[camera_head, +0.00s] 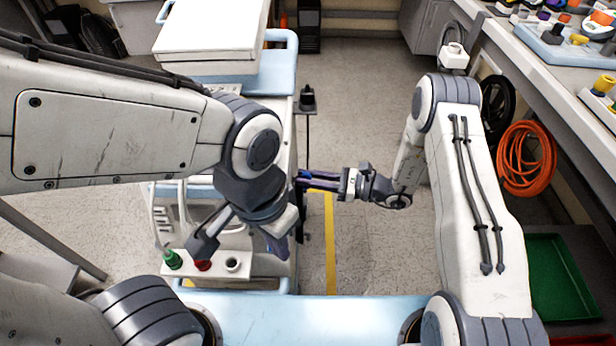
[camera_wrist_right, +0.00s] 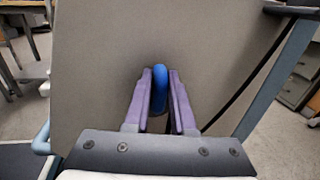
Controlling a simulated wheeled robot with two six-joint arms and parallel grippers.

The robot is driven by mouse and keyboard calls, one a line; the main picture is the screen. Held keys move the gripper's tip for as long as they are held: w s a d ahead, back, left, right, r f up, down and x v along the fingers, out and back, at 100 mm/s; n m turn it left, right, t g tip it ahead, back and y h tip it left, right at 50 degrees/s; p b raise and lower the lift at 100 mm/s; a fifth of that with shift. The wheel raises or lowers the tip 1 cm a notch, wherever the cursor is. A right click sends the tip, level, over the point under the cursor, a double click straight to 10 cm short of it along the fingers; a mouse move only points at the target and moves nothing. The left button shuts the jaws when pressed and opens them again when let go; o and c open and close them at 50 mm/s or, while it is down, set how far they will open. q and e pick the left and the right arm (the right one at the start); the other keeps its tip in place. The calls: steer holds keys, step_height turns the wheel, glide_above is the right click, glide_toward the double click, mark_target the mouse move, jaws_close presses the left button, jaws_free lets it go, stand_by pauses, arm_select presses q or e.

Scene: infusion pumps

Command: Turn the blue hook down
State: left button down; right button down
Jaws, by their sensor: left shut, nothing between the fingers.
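The blue hook (camera_wrist_right: 160,88) stands upright against a plain grey panel (camera_wrist_right: 95,85) in the right wrist view. My right gripper (camera_wrist_right: 161,100) has its purple fingers close along both sides of the hook and looks shut on it. Its lower part is between the fingers. In the head view, my right gripper (camera_head: 318,181) reaches left to the cart's right side, with a bit of blue at its tips. My left gripper (camera_head: 279,246) is shut and empty, pointing down over the near end of the cart. My left arm hides much of the cart there.
The cart (camera_head: 278,75) carries a white box (camera_head: 212,28) and a low shelf with a green cap (camera_head: 173,260) and a red cap (camera_head: 203,265). A workbench (camera_head: 545,75), an orange coil (camera_head: 527,158) and a green tray (camera_head: 560,277) are at right. Floor is clear between.

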steer(key=shift+n, duration=0.4)
step_height(320, 180, down, 8)
steer(key=s+n+g+y+b, duration=0.1)
steer(key=n+g+b, duration=0.5)
steer(key=n+b, duration=1)
steer(key=shift+s+r+n+g, duration=0.3)
steer(key=shift+s+n, duration=0.2)
steer(key=shift+n, duration=8.1)
steer(key=shift+b, duration=0.35)
steer(key=c, duration=0.8)
jaws_free()
steer(key=shift+w, duration=0.1)
